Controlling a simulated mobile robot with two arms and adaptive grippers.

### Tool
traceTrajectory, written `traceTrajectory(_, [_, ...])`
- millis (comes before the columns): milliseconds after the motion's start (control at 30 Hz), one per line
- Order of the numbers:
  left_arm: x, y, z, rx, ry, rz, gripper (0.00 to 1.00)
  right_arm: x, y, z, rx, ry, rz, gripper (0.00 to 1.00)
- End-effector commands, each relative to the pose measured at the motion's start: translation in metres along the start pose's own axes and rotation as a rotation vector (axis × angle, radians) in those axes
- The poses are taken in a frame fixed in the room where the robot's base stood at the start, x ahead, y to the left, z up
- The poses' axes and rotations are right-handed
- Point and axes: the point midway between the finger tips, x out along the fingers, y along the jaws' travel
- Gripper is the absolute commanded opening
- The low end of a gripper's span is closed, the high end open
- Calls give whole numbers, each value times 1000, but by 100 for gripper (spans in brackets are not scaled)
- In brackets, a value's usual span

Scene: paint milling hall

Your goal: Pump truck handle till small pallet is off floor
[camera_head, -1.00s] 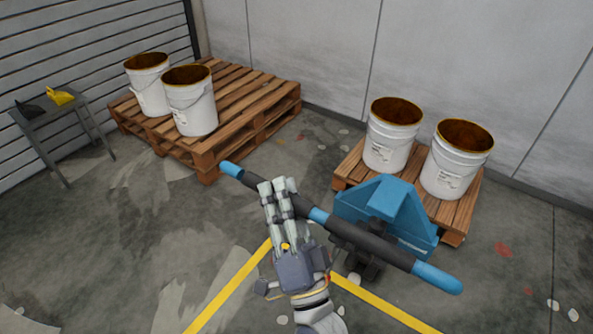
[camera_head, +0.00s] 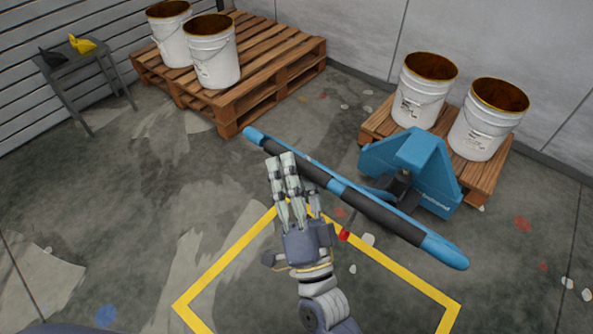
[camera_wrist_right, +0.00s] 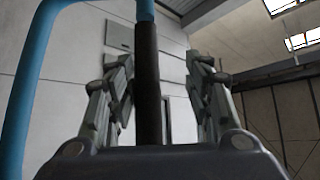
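The blue pallet truck (camera_head: 415,165) stands in front of the small wooden pallet (camera_head: 378,122), which carries two white buckets. I cannot tell whether that pallet touches the floor. The truck's blue and black handle bar (camera_head: 375,208) lies slanted across the head view, nearer to me. My right gripper (camera_head: 280,160) is at the left black grip of the bar. In the right wrist view its fingers (camera_wrist_right: 160,75) are spread, with the black part of the bar (camera_wrist_right: 148,85) showing between them; contact is unclear. My left gripper is out of view.
A larger wooden pallet (camera_head: 270,55) with two white buckets (camera_head: 212,52) is at the back left. A small grey table (camera_head: 75,62) holds a yellow and a dark item. A yellow floor marking (camera_head: 225,255) lies in front of me. The left floor is clear.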

Motion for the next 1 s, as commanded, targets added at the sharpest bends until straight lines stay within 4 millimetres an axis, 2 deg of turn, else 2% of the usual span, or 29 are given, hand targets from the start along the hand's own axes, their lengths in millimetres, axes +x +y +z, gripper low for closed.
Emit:
traceTrajectory(233, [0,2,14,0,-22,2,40,-1,0,2,1,-6,2,43])
traceTrajectory(433, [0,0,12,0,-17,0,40,-2,1,2,1,-5,3,43])
traceTrajectory(533, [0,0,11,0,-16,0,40,-10,2,2,0,-7,4,43])
traceTrajectory(667, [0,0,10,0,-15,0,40,-31,2,3,0,-10,5,43])
traceTrajectory(1000, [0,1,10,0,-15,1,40,-100,0,3,3,-10,4,43])
